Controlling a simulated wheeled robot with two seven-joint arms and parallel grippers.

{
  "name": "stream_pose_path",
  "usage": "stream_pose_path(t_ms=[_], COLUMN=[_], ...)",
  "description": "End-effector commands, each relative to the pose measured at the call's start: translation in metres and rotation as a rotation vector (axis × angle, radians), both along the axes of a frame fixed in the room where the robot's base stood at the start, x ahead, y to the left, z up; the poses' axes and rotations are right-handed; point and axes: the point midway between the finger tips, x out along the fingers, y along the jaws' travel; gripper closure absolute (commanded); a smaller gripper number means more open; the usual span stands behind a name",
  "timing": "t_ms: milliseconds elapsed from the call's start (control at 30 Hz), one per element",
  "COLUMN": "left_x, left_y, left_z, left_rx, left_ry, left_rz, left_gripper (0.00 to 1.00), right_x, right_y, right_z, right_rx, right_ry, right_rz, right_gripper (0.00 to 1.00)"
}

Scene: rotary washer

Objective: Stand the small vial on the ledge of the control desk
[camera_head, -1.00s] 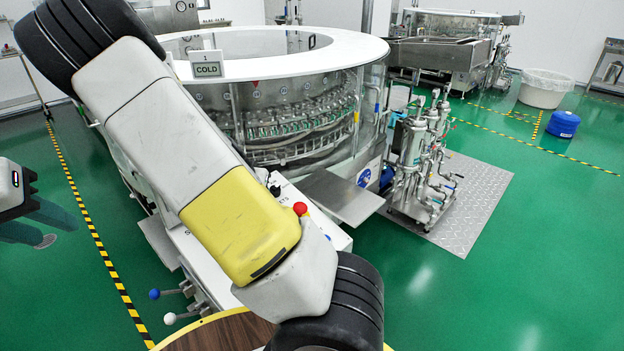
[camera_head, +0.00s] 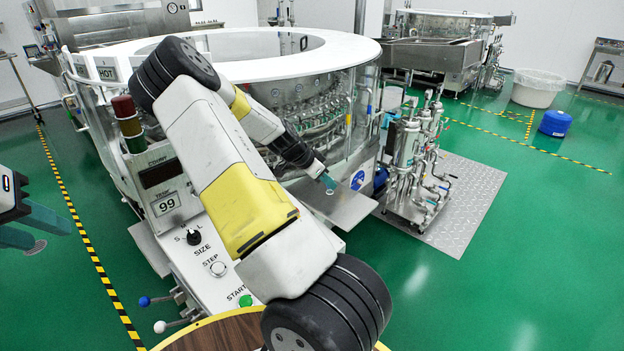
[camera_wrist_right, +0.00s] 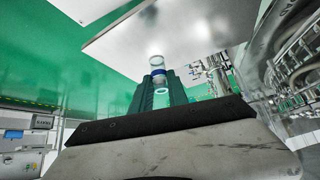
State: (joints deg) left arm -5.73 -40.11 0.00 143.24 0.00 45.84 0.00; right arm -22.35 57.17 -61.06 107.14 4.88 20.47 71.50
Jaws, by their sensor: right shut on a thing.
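The small vial (camera_wrist_right: 157,76), clear with a blue band, sits between the teal fingertips of my right gripper (camera_wrist_right: 158,92) in the right wrist view. That gripper is shut on it. In the head view the right gripper (camera_head: 326,180) is over a grey metal shelf (camera_head: 350,212) beside the washer; the vial is too small to make out clearly there. The white control desk (camera_head: 205,268) with its knob and buttons is partly hidden by my right arm. I cannot tell which surface is its ledge. My left gripper (camera_head: 38,228) is open and empty at the left edge.
The round washer (camera_head: 250,60) with its white rim stands behind the desk. A signal lamp (camera_head: 126,115) rises by the display. A pipe-and-filter unit (camera_head: 415,150) stands right of the shelf. A wooden round top (camera_head: 215,335) is in front.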

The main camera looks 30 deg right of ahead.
Motion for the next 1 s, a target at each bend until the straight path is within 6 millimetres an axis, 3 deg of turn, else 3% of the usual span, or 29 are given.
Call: stream_pose_path(t_ms=[100,433,633,1000], left_x=[0.000,0.000,0.000,0.000], left_y=[0.000,0.000,0.000,0.000], left_z=[0.000,0.000,0.000,0.000], left_rx=[0.000,0.000,0.000,0.000], left_ry=[0.000,0.000,0.000,0.000], left_rz=[0.000,0.000,0.000,0.000], left_gripper=[0.63,0.63,0.63,0.63], right_x=[-0.011,-0.023,-0.022,-0.022], right_y=[-0.020,-0.045,-0.043,-0.042], right_z=[-0.002,-0.005,-0.037,-0.042], right_rx=[0.001,0.001,0.000,0.000], right_ry=[0.000,-0.001,0.003,0.000], right_rz=[-0.004,-0.002,0.002,0.001], right_gripper=[1.00,1.00,1.00,1.00])
